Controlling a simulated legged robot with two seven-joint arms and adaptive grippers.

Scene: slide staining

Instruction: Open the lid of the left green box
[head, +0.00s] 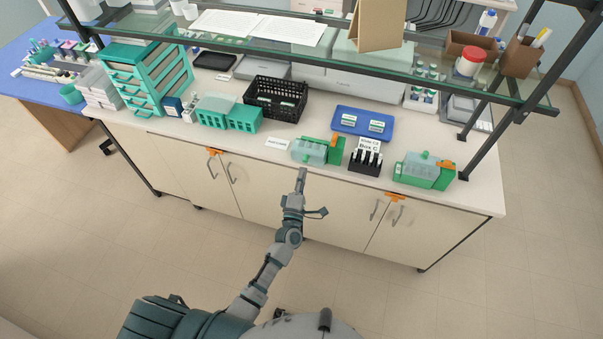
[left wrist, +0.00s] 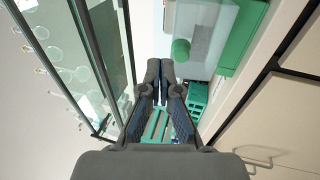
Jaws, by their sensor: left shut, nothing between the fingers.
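The left green box (head: 337,151) stands near the front edge of the bench, with a pale translucent lid (head: 309,151) that looks shut and an orange part at its top right. In the left wrist view the lid (left wrist: 214,30) and its green knob (left wrist: 181,52) show just beyond the fingers, with the green body (left wrist: 242,38) at right. My left gripper (head: 302,172) is shut and empty, at the bench's front edge just below the box's left end in the head view. Its fingers (left wrist: 160,66) are together. Whether they touch the box cannot be told. My right gripper is out of view.
A second green box (head: 425,171) stands farther right. Between them is a black rack (head: 365,159) with a label card. Behind are a blue tray (head: 364,122) and a black basket (head: 275,98). Teal racks (head: 228,117) stand left. A glass shelf (head: 300,40) hangs over the bench's rear.

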